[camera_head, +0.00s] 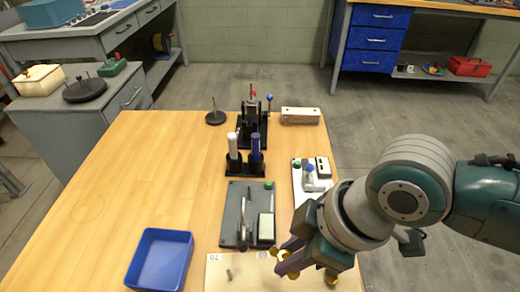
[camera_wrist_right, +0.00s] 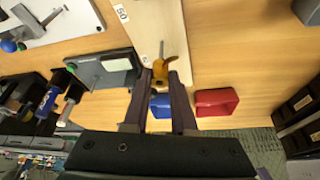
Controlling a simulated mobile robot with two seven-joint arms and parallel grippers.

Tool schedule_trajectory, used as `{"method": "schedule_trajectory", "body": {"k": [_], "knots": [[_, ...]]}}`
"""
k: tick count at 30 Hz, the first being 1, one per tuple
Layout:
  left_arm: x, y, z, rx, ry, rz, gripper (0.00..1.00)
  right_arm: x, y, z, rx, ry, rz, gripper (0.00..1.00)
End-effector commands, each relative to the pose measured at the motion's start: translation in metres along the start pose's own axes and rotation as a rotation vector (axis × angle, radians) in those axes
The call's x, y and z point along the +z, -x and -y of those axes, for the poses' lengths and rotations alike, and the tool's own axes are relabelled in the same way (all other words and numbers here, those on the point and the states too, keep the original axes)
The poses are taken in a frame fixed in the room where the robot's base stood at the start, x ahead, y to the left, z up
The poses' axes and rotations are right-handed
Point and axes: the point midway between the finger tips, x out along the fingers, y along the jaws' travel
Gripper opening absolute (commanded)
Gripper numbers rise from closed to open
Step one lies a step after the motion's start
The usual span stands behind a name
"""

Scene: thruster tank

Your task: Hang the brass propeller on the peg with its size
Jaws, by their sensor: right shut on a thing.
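In the head view my right gripper (camera_head: 284,260) is low over the tan peg board (camera_head: 248,272) at the front of the table, its jaws shut on the brass propeller (camera_head: 283,254). In the right wrist view the propeller (camera_wrist_right: 163,67) sits at the tips of my right gripper (camera_wrist_right: 166,75), over the board (camera_wrist_right: 170,25). A thin peg (camera_wrist_right: 161,48) shows just beyond it; I cannot tell whether it enters the hub. Another peg (camera_head: 228,274) stands bare at the left. Another brass piece (camera_head: 332,278) shows below my gripper. My left gripper is out of view.
A blue tray (camera_head: 145,268) stands left of the board. A grey plate (camera_head: 233,222) with tools lies behind it, with a black holder (camera_head: 245,168) farther back. A red bin (camera_wrist_right: 216,102) shows in the right wrist view. The table's left side is clear.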

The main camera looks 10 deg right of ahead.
Motion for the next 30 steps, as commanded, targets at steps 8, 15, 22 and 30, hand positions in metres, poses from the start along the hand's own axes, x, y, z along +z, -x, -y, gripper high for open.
{"method": "schedule_trajectory", "body": {"k": [8, 15, 22, 30], "knots": [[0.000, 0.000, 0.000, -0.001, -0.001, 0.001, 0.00, 0.000, 0.000, 0.000, 0.000, 0.001, -0.001, 0.00], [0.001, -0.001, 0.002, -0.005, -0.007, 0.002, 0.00, 0.000, -0.001, 0.000, 0.000, 0.000, -0.001, 0.00], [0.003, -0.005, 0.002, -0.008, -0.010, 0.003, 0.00, 0.003, -0.007, 0.000, 0.000, 0.001, 0.000, 0.00], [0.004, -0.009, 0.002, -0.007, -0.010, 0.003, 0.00, 0.005, -0.013, 0.000, 0.000, 0.001, 0.000, 0.00]]}}
